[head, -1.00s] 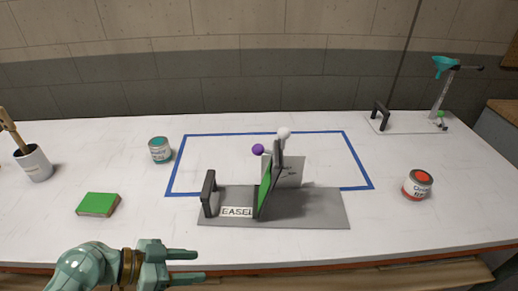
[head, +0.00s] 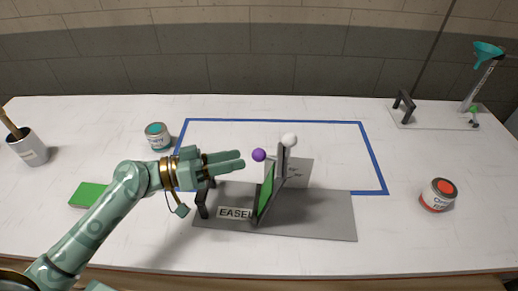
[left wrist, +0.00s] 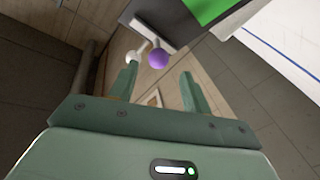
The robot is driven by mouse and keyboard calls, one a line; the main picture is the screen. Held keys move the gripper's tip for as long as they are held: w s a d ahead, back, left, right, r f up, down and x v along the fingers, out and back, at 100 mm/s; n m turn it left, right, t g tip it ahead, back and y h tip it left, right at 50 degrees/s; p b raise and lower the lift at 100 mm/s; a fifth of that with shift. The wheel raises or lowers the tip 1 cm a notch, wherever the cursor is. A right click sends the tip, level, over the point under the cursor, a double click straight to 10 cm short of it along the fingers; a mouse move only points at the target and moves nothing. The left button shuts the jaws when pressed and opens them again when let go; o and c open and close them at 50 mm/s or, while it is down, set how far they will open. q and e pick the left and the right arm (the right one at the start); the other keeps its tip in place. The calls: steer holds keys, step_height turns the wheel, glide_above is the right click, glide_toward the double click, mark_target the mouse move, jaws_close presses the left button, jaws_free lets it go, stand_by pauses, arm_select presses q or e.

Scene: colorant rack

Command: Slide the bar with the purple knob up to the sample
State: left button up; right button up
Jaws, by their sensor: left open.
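The purple knob (head: 259,155) stands just left of the upright easel part, beside the green sample panel (head: 265,192). A white knob (head: 289,140) is just to its right. The easel base (head: 320,220) is a grey plate labelled EASEL. My left gripper (head: 243,160) is open, its fingers pointing right at the purple knob and a little short of it. In the left wrist view the purple knob (left wrist: 158,59) appears ahead between the open fingers (left wrist: 158,85), with the white knob (left wrist: 132,58) near the left finger. The bar behind the purple knob is mostly hidden. My right gripper is not in view.
A black handle (head: 201,199) rises at the easel's left end, below my left gripper. A teal can (head: 157,136) and a green block (head: 88,195) lie left, partly near my arm. A red can (head: 438,195) stands right.

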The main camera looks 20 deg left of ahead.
mark_target(259, 155)
arm_select(q)
steer(key=p+x, duration=0.1)
steer(key=x, duration=0.5)
steer(key=shift+r, duration=0.1)
steer(key=shift+w+d, duration=0.1)
steer(key=shift+d, duration=0.2)
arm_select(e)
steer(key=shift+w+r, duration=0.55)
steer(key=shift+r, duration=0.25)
